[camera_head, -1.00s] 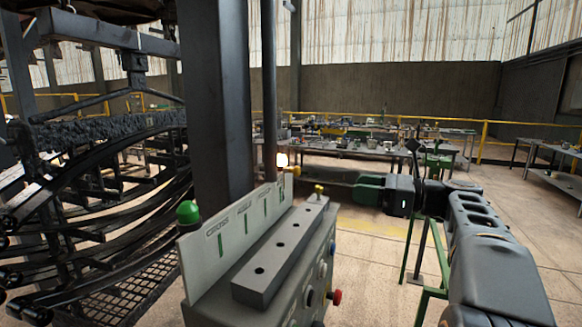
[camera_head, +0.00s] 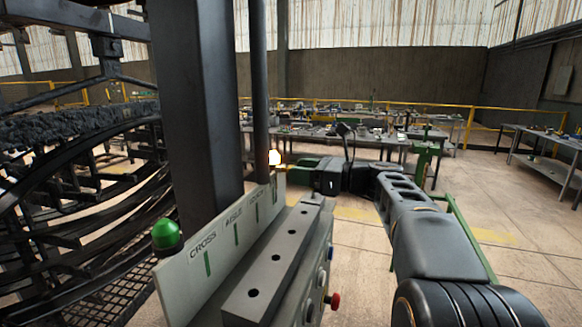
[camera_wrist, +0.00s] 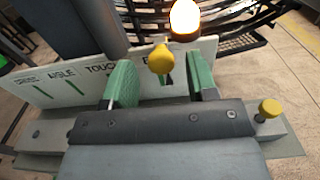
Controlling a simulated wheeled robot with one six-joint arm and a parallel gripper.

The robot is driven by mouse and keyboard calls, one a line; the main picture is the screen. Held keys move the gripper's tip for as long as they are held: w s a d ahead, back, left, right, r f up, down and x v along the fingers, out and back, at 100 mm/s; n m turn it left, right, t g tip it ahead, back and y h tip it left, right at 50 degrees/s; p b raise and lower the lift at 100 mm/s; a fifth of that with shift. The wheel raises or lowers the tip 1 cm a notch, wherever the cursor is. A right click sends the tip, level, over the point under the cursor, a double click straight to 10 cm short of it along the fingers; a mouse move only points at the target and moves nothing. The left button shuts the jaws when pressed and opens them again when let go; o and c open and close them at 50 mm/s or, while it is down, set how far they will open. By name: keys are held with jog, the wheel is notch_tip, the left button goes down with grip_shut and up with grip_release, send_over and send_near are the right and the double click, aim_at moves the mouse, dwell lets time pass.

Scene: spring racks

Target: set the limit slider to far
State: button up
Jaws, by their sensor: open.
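My gripper (camera_head: 296,166) is at the far end of the control box in the head view. In the wrist view its two green fingers (camera_wrist: 160,84) are open, with a yellow knob (camera_wrist: 160,58) showing between them. I cannot tell whether they touch it. Behind is an upright label plate (camera_wrist: 60,82) with green slot marks; it also shows in the head view (camera_head: 214,245). CROSS, AISLE and TOUCH are partly readable; the rightmost label is mostly hidden by my gripper. A second yellow knob (camera_wrist: 269,107) stands at the right end of the grey bar (camera_wrist: 40,140).
The grey bar (camera_head: 268,278) has a row of holes. A green dome (camera_head: 166,235) and a lit orange lamp (camera_head: 275,157) flank the plate. A red button (camera_head: 334,301) is on the box's side. A dark column (camera_head: 195,100) and spring rack (camera_head: 80,215) stand left.

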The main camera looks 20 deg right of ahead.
aim_at(285, 170)
jog(key=shift+x, duration=1.5)
grip_shut()
